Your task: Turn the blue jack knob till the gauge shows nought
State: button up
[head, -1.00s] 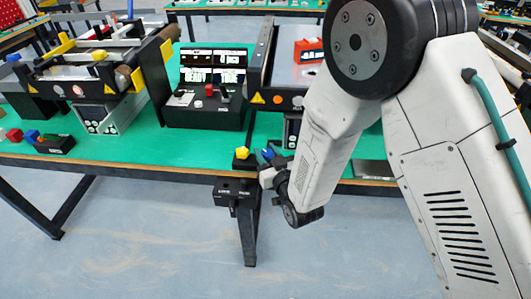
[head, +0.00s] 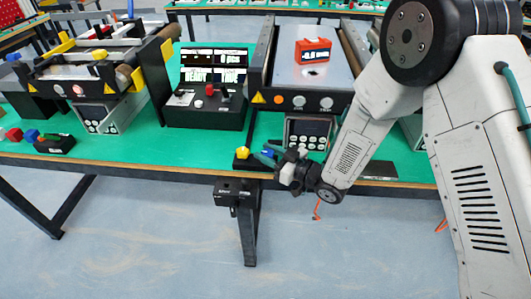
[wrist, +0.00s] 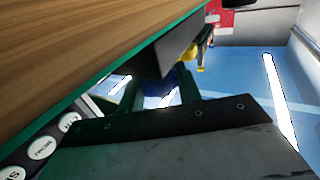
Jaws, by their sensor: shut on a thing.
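My gripper (head: 268,157) reaches from the right to the bench's front edge and is shut on the blue jack knob.
A black console (head: 207,97) with screens and a red button stands left of the conveyor (head: 282,97). A keypad panel (head: 307,133) is close behind my gripper. Another conveyor (head: 88,75) stands at the left. Open floor lies before the bench.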

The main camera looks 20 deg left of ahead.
aim_at(273, 156)
jog(key=shift+n+g, duration=0.6)
jog(key=shift+g, duration=0.3)
jog(key=shift+s+n+g+y, duration=0.15)
jog(key=shift+n+g+y, duration=0.15)
jog(key=shift+g, duration=0.2)
jog(key=o, duration=1)
jog(key=shift+s+d, duration=0.2)
jog(key=shift+d, duration=1.75)
jog(key=shift+s+d, duration=0.2)
jog(key=shift+d, duration=1.75)
